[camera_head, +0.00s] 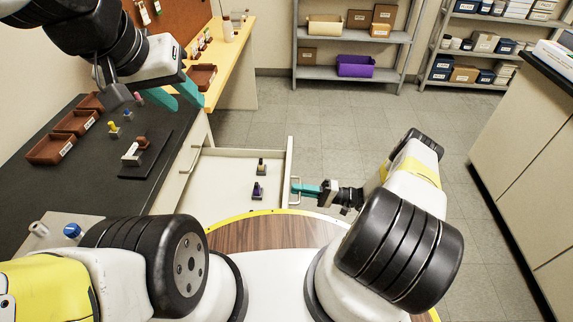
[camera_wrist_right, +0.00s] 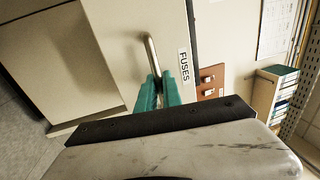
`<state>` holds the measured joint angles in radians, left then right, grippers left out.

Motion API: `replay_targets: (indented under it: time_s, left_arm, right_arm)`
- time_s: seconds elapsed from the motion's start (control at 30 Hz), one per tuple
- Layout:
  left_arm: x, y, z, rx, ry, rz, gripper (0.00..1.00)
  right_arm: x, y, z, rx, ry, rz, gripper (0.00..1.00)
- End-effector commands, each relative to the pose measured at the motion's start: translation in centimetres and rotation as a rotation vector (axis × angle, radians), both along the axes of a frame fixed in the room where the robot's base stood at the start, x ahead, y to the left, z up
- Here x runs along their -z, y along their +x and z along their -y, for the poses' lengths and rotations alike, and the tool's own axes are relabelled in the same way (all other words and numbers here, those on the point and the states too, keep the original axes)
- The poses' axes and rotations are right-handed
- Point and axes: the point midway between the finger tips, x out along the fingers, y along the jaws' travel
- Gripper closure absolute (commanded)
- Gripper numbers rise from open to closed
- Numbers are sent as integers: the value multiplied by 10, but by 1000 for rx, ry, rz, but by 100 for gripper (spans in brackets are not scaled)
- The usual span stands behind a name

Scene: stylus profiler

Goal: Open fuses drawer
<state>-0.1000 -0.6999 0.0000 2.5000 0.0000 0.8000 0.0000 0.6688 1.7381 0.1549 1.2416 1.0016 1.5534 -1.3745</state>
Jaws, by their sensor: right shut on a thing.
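The fuses drawer (camera_head: 222,178) is pulled out from under the dark bench, and its pale interior shows from above. Two small dark parts with yellowish pieces, one (camera_head: 262,166) behind the other (camera_head: 258,190), stand inside it. In the right wrist view, the drawer front carries a "FUSES" label (camera_wrist_right: 184,65) beside a metal bar handle (camera_wrist_right: 151,52). My right gripper (camera_head: 297,189) is shut on this handle; its teal fingers also show in the wrist view (camera_wrist_right: 158,90). My left gripper (camera_head: 178,94) is open and empty above the bench's far edge, its fingers apart.
The dark bench (camera_head: 95,155) at left holds brown trays (camera_head: 48,149) and small parts on a black mat (camera_head: 139,165). Another drawer handle (camera_head: 190,160) shows on the bench front. Open floor (camera_head: 340,130) lies beyond the drawer. Cabinets (camera_head: 525,170) stand at right.

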Motion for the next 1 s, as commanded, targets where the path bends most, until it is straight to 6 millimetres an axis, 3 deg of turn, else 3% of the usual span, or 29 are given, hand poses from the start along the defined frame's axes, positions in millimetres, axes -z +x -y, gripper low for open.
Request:
replay_targets:
  time_s: [0.47, 0.5, 0.53, 0.83, 1.0]
  left_arm:
    - [0, 0, 0, 0, 0, 0, 64]
    - [0, 0, 0, 0, 0, 0, 64]
    - [0, 0, 0, 0, 0, 0, 64]
    - [0, 0, 0, 0, 0, 0, 64]
    - [0, 0, 0, 0, 0, 0, 64]
  right_arm:
    - [1, 0, 5, 3, -4, 0, 100]
    - [1, 0, 5, 3, -4, 0, 84]
    - [1, 0, 5, 2, -3, 0, 81]
    - [1, 0, 6, 1, -1, 1, 81]
    - [4, -3, 23, 4, -2, 1, 81]
